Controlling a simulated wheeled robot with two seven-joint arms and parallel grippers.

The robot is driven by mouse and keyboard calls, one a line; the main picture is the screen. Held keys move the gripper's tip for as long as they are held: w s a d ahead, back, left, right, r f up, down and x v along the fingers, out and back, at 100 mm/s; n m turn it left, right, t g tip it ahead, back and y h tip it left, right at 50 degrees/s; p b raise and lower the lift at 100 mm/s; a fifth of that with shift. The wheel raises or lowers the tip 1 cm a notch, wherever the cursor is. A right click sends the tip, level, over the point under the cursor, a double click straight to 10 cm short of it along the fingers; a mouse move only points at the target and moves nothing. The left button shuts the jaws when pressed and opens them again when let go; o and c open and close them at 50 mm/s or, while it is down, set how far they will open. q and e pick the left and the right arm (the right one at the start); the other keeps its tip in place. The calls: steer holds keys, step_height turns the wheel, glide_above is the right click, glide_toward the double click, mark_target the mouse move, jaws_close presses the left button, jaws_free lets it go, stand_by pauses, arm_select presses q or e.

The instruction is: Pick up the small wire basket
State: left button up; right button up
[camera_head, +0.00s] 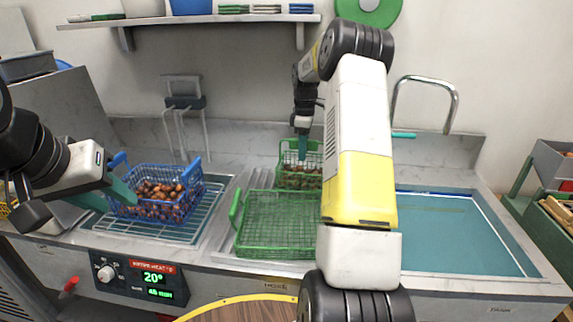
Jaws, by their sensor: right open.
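A small green wire basket (287,181) stands at the back of the counter with brownish-green contents in it. My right gripper (302,150) points down at this basket, its teal fingertips at or just inside the basket's top; whether they touch it is unclear. My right gripper is open. A blue wire basket (180,213) full of brown chestnuts (160,190) stands on a rack at the left. My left gripper (107,198) is at the left side of the blue basket, its two teal fingers apart. Whether it touches the basket is unclear.
A larger, empty green wire basket (272,248) stands in front of the small green one. My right arm hides part of its right side. A teal-coloured sink (450,235) with a tap (450,90) is at the right. A wooden round board (250,312) is at the front.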

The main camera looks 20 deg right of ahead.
jaws_close()
steer(key=shift+r, duration=0.1)
stand_by(1.2)
